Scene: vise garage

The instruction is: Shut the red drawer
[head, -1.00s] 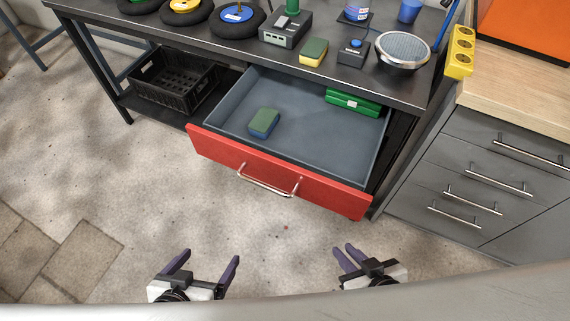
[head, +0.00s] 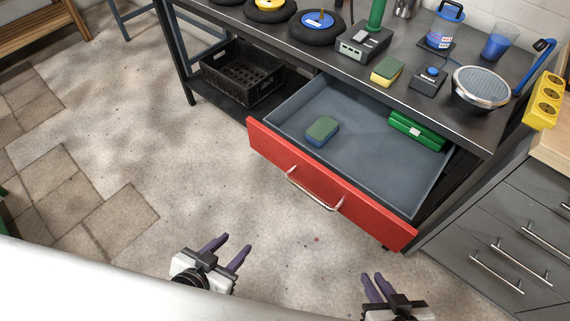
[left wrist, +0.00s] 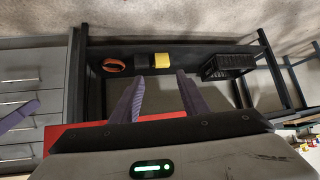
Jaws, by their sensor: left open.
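The red drawer (head: 325,186) hangs open under the dark workbench, with its red front and metal handle (head: 313,190) facing me. Inside lie a green-and-blue sponge (head: 322,130) and a green case (head: 417,131). My left gripper (head: 231,246) is open and empty, in front of the drawer and left of the handle, apart from it. It also shows in the left wrist view (left wrist: 157,90), with a strip of red partly hidden behind it. My right gripper (head: 376,280) is low in the head view, in front of the drawer's right part; its fingers look apart and empty.
A black crate (head: 243,75) sits on the low shelf left of the drawer. A grey cabinet (head: 500,240) stands close at the right. The benchtop holds wheels, a sponge (head: 387,71) and a round metal-topped item (head: 481,86). The floor before the drawer is clear.

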